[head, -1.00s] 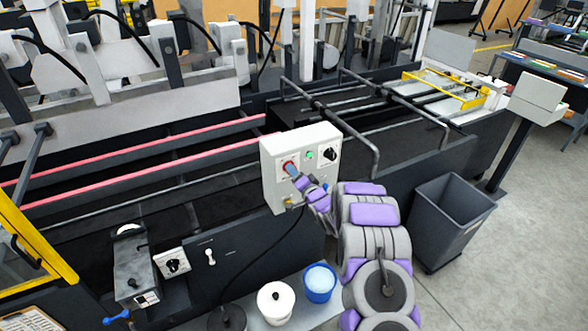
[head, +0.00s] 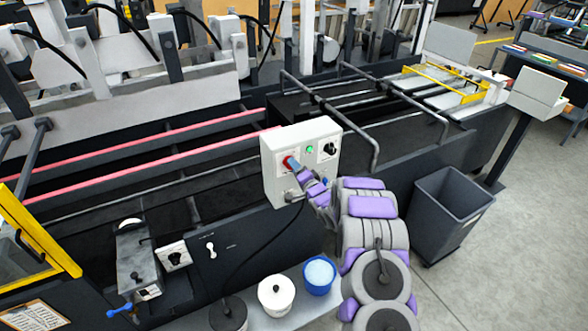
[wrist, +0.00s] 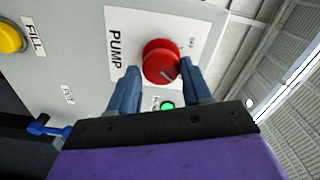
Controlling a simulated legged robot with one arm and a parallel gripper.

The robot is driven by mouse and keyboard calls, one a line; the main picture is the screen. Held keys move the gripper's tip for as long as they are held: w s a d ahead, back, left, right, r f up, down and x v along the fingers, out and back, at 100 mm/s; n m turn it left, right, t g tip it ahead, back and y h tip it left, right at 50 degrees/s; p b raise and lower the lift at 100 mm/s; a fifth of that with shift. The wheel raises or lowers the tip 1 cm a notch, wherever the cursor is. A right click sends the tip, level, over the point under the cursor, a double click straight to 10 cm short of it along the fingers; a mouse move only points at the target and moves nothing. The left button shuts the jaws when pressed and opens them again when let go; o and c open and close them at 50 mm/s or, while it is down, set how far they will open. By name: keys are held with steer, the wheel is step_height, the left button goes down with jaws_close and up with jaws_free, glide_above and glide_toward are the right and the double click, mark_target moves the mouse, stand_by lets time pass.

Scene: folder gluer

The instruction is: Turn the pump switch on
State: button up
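The pump switch is a round red knob (wrist: 161,62) on a white plate labelled PUMP, with a pale mark on its face pointing down and right in the wrist view. It sits on the front of a white control box (head: 270,185), where the red knob (head: 288,162) also shows in the head view. My gripper (wrist: 159,68) is open, with one blue fingertip on each side of the knob. The right finger is very close to the knob's edge; I cannot tell whether it touches. The left finger shows a small gap. In the head view, my gripper (head: 296,168) partly covers the knob.
A green light (wrist: 167,105) and a yellow button (wrist: 11,37) beside a FILL label are on the box. A black dial (head: 328,149) is on its right. A white pot (head: 276,296) and a blue container (head: 320,277) stand below. A grey bin (head: 450,215) stands right.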

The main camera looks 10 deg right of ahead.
steer(key=o, duration=0.3)
steer(key=shift+d, duration=0.15)
steer(key=shift+o, duration=0.2)
steer(key=b+v, duration=0.1)
steer(key=v, duration=1.6)
steer(key=shift+s+d, duration=0.1)
